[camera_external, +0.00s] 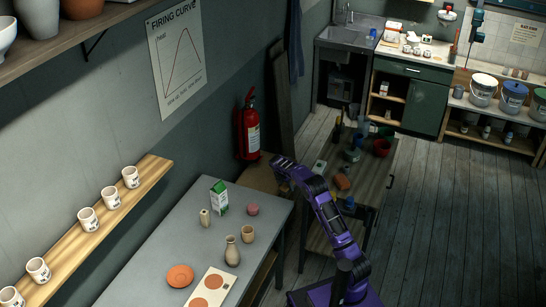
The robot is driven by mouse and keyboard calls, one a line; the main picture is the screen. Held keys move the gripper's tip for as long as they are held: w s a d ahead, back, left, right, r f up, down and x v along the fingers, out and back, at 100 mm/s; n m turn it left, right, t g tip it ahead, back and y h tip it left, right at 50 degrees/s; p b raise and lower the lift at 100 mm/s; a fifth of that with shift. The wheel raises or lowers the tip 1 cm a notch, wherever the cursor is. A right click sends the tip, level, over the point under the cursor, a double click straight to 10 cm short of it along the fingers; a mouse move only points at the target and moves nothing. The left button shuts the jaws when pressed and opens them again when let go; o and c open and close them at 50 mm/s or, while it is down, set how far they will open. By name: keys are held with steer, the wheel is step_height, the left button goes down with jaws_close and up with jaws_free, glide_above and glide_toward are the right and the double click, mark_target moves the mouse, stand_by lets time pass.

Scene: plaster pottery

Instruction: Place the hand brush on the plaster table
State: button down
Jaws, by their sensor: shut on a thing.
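My gripper (279,162) is at the end of my purple arm, raised near the far right corner of a long grey-topped table, apparently the plaster table (150,262). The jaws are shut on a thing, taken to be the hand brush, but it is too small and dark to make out. The table holds a green and white carton (219,198), a small pale bottle (205,217), a pink round piece (253,209), a vase (232,250), a tan cup (248,233), a terracotta dish (180,276) and a pale board with orange discs (212,289).
A cluttered wooden bench (374,201) stands right of my arm. A red fire extinguisher (249,128) hangs on the wall behind my gripper. A wall shelf (62,247) bears several mugs. The grey table's left part and far right corner look clear.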

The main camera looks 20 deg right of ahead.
steer(key=s+d+r+m+g+p, duration=0.15)
steer(key=d+m, duration=0.25)
steer(key=d, duration=0.6)
steer(key=s+d+m+g, duration=0.1)
steer(key=s+d+m, duration=0.15)
steer(key=d, duration=0.65)
steer(key=m+g+y, duration=0.1)
steer(key=m+g, duration=0.2)
steer(key=m, duration=0.6)
glide_above(362, 198)
steer(key=f, duration=0.2)
steer(key=a+f, duration=0.1)
steer(key=shift+w, duration=0.4)
steer(key=shift+f, duration=2.55)
steer(key=shift+f, duration=0.15)
steer(key=shift+c, duration=0.8)
jaws_free()
steer(key=p+v, duration=0.1)
steer(key=v, duration=1.1)
